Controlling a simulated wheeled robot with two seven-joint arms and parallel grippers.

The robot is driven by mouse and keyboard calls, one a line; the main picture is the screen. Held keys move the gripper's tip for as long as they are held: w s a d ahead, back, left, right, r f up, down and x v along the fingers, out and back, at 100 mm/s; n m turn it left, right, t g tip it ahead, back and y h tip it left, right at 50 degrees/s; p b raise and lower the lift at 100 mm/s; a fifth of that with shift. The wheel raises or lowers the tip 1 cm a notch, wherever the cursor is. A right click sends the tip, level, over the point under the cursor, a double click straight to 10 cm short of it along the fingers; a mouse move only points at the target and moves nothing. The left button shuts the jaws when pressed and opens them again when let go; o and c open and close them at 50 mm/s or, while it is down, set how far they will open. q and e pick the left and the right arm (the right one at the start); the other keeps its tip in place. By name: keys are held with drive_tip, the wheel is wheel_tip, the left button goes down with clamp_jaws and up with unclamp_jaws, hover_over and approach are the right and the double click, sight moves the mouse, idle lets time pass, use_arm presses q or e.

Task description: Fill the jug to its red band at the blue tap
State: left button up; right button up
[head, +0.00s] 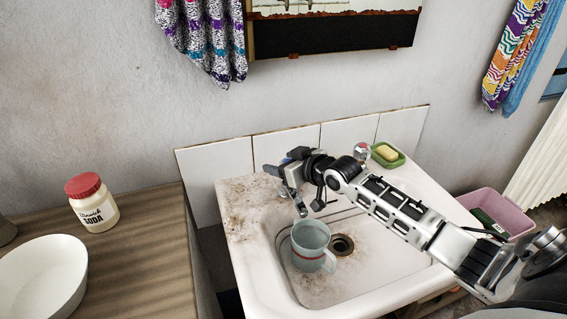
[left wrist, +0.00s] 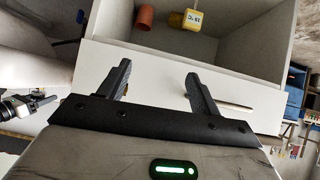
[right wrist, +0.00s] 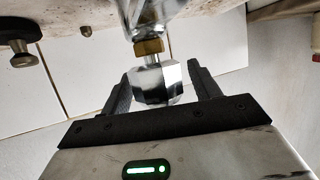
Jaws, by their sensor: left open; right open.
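My right gripper (head: 290,172) is above the jug at the back left of the sink, hiding most of the left tap. In the right wrist view, the open fingers of my right gripper (right wrist: 162,88) stand either side of a faceted chrome tap handle (right wrist: 155,84); I cannot tell if they touch it. A red-marked tap (head: 362,152) is to the right. My left gripper (left wrist: 157,85) is open and empty.
A green soap dish (head: 387,155) sits on the sink's back right. The dark drain (head: 342,245) is beside the jug. A wooden counter (head: 150,250) at left holds a soda jar (head: 94,207) and white bowl (head: 42,280). A pink tub (head: 497,207) stands at right.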

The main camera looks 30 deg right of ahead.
use_arm(q)
drive_tip(key=shift+s, duration=0.1)
use_arm(e)
drive_tip(key=shift+c, duration=0.3)
